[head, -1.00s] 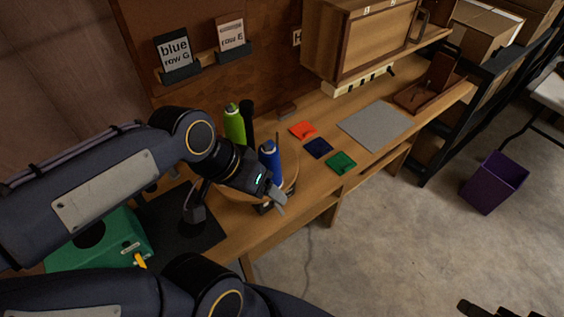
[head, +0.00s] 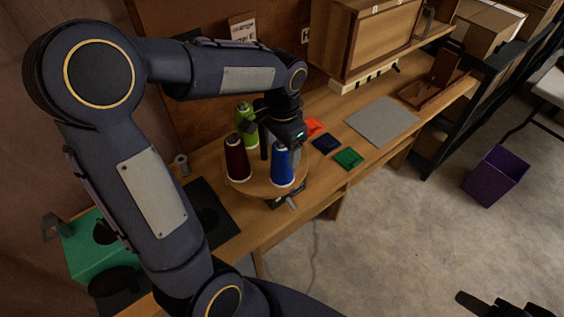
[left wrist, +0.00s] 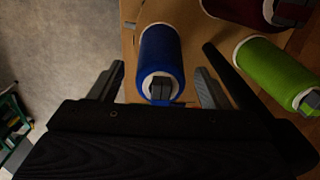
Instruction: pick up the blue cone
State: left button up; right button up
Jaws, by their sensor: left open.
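The blue cone (head: 282,165) stands upright on a round wooden turntable (head: 240,188) at the bench's front, beside a dark red cone (head: 237,160) and a green cone (head: 247,135). My left gripper (head: 272,144) is above and behind the blue cone in the head view and hides part of its top. In the left wrist view the blue cone (left wrist: 161,55) lies between the two open fingers, with no clear contact. The green cone (left wrist: 275,72) is beside the right finger. A dark part, probably my right gripper (head: 497,304), shows at the lower right; its jaws are unclear.
A dark post (head: 264,142) rises from the turntable among the cones. Orange, navy (head: 326,145) and green squares and a grey mat (head: 381,122) lie to the right. A wooden cabinet (head: 370,40) stands behind. A purple bin (head: 495,174) is on the floor.

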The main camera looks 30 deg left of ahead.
pick_arm(q)
jog(key=shift+f, duration=1.3)
jog(key=shift+r, duration=0.1)
jog(key=c, duration=1.2)
